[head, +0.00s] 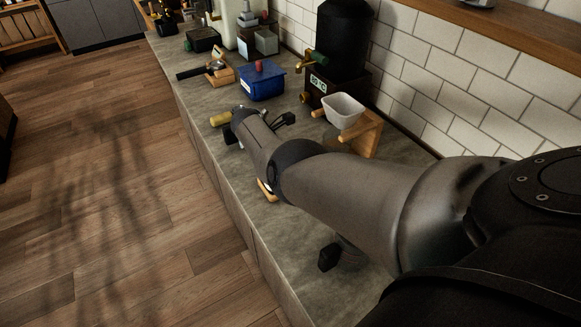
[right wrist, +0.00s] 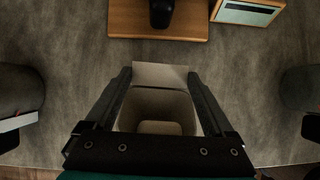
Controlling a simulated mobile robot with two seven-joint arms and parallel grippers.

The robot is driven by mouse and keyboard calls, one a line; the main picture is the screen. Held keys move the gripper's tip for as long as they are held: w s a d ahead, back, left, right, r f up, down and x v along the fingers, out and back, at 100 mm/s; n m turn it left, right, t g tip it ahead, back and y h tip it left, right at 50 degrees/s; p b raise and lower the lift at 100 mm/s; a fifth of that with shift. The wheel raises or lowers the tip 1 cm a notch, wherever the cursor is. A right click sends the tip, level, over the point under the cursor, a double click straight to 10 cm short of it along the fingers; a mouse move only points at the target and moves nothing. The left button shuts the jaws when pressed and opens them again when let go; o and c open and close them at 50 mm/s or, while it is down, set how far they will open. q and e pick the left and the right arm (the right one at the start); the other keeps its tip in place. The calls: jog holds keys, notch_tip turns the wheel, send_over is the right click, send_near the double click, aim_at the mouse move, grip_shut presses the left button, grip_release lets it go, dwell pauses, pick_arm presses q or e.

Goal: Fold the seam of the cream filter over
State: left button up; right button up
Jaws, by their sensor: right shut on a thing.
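The cream filter (right wrist: 160,104) is in the right wrist view, between the two black fingers of my right gripper (right wrist: 159,77). It looks like an open pocket with a pale flat strip (right wrist: 160,74) along its upper edge, at the fingertips. My right gripper is shut on the filter above the grey counter. In the head view my right arm reaches in from the right across the counter and hides most of what lies under it; I cannot make out the filter there. My left gripper is in neither view.
A white cup-like dripper (head: 343,110) sits on a wooden stand (head: 367,135) by the tiled wall. A black tank (head: 343,40) stands behind it, and a blue box (head: 261,83) farther along. A wooden board (right wrist: 190,27) with a black object (right wrist: 161,12) lies ahead in the wrist view.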

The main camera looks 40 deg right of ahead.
jog(key=shift+a+f+h+b, duration=0.25)
jog(key=shift+h+b, duration=0.65)
jog(key=shift+b, duration=0.1)
jog(key=shift+r+g+h+b, duration=0.15)
jog(key=shift+g+h+b, duration=0.15)
jog(key=shift+h+b, duration=0.1)
jog(key=o, duration=1.1)
jog(key=shift+r, duration=0.1)
jog(key=shift+a+r, duration=0.1)
jog(key=shift+w+a+r+p, duration=0.1)
jog(key=shift+a+r+p, duration=0.15)
jog(key=shift+p, duration=0.15)
jog(key=shift+p+v, duration=2)
jog(key=shift+v, duration=5.2)
